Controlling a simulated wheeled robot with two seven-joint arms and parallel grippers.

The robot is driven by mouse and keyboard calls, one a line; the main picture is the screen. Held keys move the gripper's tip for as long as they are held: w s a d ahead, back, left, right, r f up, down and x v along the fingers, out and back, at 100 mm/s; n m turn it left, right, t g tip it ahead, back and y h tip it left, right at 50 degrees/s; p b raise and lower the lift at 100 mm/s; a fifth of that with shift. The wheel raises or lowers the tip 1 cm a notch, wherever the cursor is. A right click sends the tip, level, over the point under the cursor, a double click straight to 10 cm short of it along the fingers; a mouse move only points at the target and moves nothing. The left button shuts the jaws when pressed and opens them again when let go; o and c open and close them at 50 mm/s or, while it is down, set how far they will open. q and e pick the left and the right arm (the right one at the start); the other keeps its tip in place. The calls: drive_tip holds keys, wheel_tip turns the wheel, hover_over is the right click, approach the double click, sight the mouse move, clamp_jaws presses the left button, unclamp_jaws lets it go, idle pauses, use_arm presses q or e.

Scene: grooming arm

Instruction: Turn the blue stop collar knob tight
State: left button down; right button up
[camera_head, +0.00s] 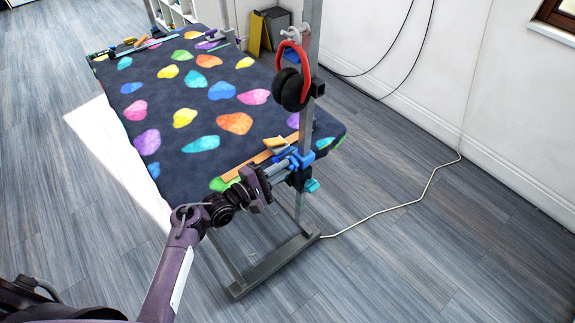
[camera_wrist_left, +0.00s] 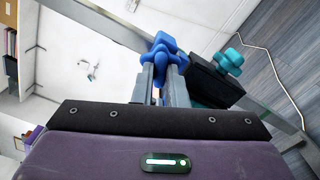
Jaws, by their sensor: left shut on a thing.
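The blue stop collar knob (camera_head: 304,156) sits on the upright metal post (camera_head: 308,110) at the near right corner of the table. It also shows in the left wrist view (camera_wrist_left: 166,48), lobed and bright blue. My left gripper (camera_head: 288,165) reaches it from the left. Its two grey fingers (camera_wrist_left: 162,74) are shut on the knob, one on each side of its near part. The fingers hide part of the knob, so I cannot see whether the collar is tight. My right gripper is not in view.
A teal knob (camera_head: 312,185) on a black block (camera_wrist_left: 215,84) sits close beside the blue knob. Red and black headphones (camera_head: 291,80) hang on the post above. The table (camera_head: 200,104) has a dark cover with coloured blobs. Open floor (camera_head: 440,250) lies to the right.

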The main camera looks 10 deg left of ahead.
use_arm(q)
drive_tip(key=shift+m, duration=2.2)
drive_tip(key=c, duration=1.4)
unclamp_jaws()
drive_tip(key=shift+o, duration=0.2)
drive_tip(key=p+v, duration=0.4)
drive_tip(key=v, duration=0.4)
